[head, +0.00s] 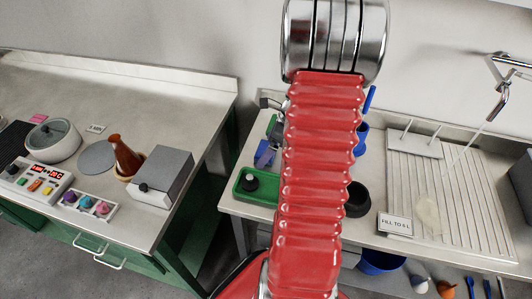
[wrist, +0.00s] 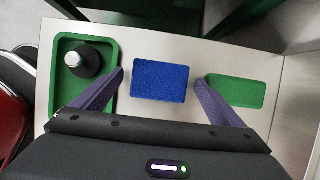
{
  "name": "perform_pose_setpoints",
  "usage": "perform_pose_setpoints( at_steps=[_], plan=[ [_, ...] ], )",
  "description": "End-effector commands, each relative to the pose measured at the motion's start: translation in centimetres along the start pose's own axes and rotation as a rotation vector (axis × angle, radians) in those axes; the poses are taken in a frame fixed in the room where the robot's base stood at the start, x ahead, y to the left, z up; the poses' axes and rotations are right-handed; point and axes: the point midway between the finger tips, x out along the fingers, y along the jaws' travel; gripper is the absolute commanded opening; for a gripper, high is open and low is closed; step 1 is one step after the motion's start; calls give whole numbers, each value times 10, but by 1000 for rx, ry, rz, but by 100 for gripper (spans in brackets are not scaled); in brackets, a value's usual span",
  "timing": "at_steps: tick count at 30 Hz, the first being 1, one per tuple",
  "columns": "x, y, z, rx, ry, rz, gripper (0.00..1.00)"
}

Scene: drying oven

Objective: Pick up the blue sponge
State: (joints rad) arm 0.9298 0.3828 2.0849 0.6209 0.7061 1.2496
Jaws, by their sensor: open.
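The blue sponge (wrist: 160,81) lies flat on the pale counter, seen in the wrist view between and a little beyond my two fingertips. In the head view a blue patch (head: 265,155) shows just left of my red arm, partly hidden by it. My gripper (wrist: 160,80) is open, with one purple finger on each side of the sponge. The gap between the fingers is empty apart from the sponge below. I cannot tell how high the fingers are above the counter.
A green tray (wrist: 60,95) holding a black-and-silver knob-like object (wrist: 82,62) is beside the left finger. A green sponge-like block (wrist: 238,91) is by the right finger. In the head view, a white ribbed drainer (head: 480,200) and a "FILL TO" sign (head: 395,224) stand at right.

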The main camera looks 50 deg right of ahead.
Motion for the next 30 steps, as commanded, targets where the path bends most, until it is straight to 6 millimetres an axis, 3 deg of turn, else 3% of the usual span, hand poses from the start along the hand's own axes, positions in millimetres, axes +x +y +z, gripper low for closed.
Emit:
perform_pose_setpoints(
  at_steps=[3,21,30],
  plan=[
    [0,0,0,0,0,0,92],
    [0,0,0,0,0,0,50],
    [-2,0,1,0,0,-1,48]
  ],
)
